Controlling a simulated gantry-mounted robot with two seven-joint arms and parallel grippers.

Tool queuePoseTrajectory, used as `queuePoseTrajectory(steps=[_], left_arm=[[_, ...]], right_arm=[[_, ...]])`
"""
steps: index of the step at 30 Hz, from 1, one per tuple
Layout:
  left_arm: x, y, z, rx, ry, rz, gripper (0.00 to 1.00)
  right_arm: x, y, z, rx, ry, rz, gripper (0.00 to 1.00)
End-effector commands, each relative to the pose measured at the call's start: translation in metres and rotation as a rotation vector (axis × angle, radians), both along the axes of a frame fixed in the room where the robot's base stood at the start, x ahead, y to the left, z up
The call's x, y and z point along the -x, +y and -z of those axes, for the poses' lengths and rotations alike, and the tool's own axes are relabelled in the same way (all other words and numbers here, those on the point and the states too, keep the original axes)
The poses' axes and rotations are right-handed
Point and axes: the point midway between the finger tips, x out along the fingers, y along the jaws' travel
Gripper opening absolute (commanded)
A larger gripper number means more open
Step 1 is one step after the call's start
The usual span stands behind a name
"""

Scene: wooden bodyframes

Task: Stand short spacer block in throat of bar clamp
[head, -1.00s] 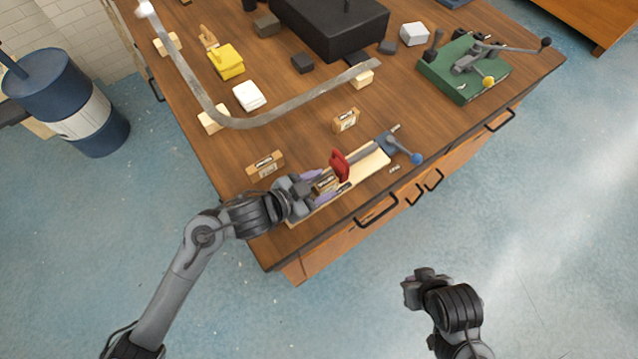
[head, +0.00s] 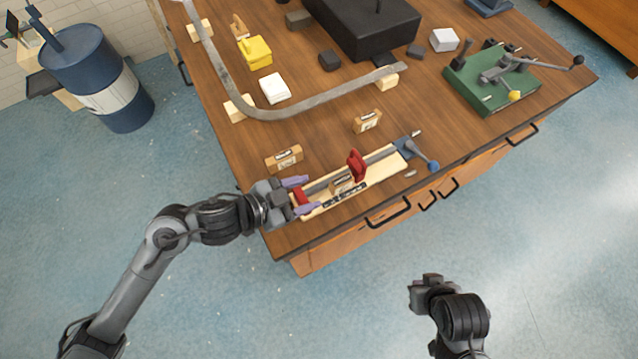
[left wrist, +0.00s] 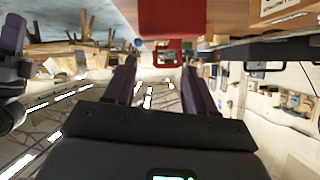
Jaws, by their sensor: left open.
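The bar clamp (head: 382,154) lies on a pale wooden board near the table's front edge. It has a red jaw (head: 356,166) towards its middle and another red part (head: 300,196) at its left end. A short wooden block (head: 342,183) with a dark-and-white label sits between these red parts. I cannot tell whether it touches either one. My left gripper (head: 307,195) is open at the clamp's left end, its purple fingers on either side of the left red part and apart from the block. The left wrist view shows a red part (left wrist: 172,20) ahead of the fingers. My right gripper (head: 418,297) hangs off the table.
Two labelled wooden blocks (head: 284,158) and (head: 367,121) stand behind the clamp. A long bent metal strip (head: 300,107) on wooden supports lies further back. A green fixture (head: 492,88) with a lever is at right, and a large black block (head: 362,30) at the back.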

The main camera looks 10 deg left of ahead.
Motion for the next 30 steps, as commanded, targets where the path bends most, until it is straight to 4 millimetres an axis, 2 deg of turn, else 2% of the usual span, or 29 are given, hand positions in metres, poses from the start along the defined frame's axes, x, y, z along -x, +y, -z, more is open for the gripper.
queuePoseTrajectory(steps=[3, 11, 14, 17, 19, 22, 24, 27, 30], left_arm=[[0.008, 0.01, -0.006, 0.0, 0.0, -0.001, 0.55], [0.012, 0.019, -0.01, -0.001, -0.004, -0.048, 0.55], [0.009, 0.026, -0.006, -0.013, -0.005, -0.153, 0.55], [0.009, 0.042, 0.004, -0.046, 0.028, -0.31, 0.55], [0.015, 0.061, 0.015, -0.081, 0.083, -0.434, 0.55], [0.036, 0.092, 0.037, -0.146, 0.214, -0.607, 0.55], [0.06, 0.112, 0.055, -0.196, 0.334, -0.706, 0.55], [0.098, 0.133, 0.075, -0.253, 0.503, -0.804, 0.55], [0.129, 0.145, 0.088, -0.289, 0.64, -0.856, 0.55]], right_arm=[[0.0, 0.001, -0.003, -0.003, 0.0, 0.002, 0.0], [0.0, 0.001, -0.004, -0.006, 0.0, 0.004, 0.0], [0.0, 0.001, -0.004, -0.007, 0.0, 0.004, 0.0], [0.0, 0.001, -0.004, -0.006, 0.0, 0.004, 0.0], [0.0, 0.001, -0.004, -0.005, 0.001, 0.004, 0.0], [0.0, 0.001, -0.004, -0.003, 0.0, 0.002, 0.0], [0.0, 0.0, -0.004, -0.002, 0.0, 0.002, 0.0], [0.0, 0.0, -0.004, 0.0, 0.0, 0.0, 0.0], [0.0, -0.001, -0.004, 0.003, 0.001, -0.001, 0.0]])
